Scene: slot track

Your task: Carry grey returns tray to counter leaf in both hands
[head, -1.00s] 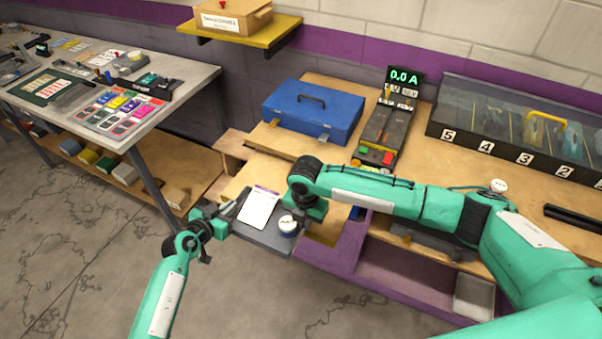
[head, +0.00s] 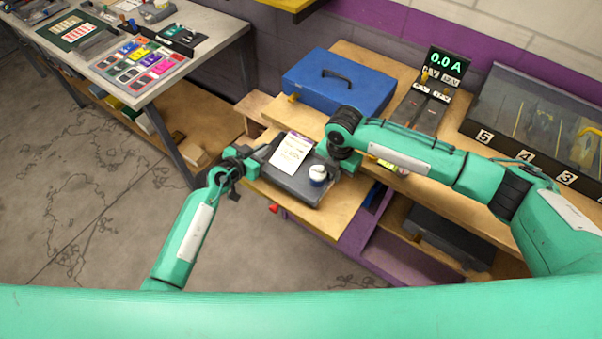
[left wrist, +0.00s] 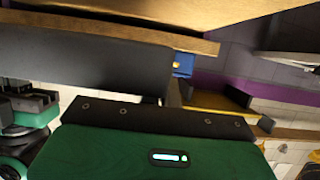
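The grey returns tray (head: 287,186) is over the wooden counter leaf (head: 322,219) in the head view and looks about level. A white paper (head: 291,153) and a white-and-blue pot (head: 317,175) stand on it. My left gripper (head: 247,163) is shut on its left end. My right gripper (head: 335,165) is at its right end and looks shut on it, its fingers mostly hidden by the wrist. In the left wrist view the tray's dark side (left wrist: 85,62) crosses the left half. I cannot tell whether the tray touches the leaf.
A blue case (head: 338,82) stands on the counter behind the tray. A red knob (head: 273,208) shows at the leaf's front edge. Another table (head: 140,95) stands at left.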

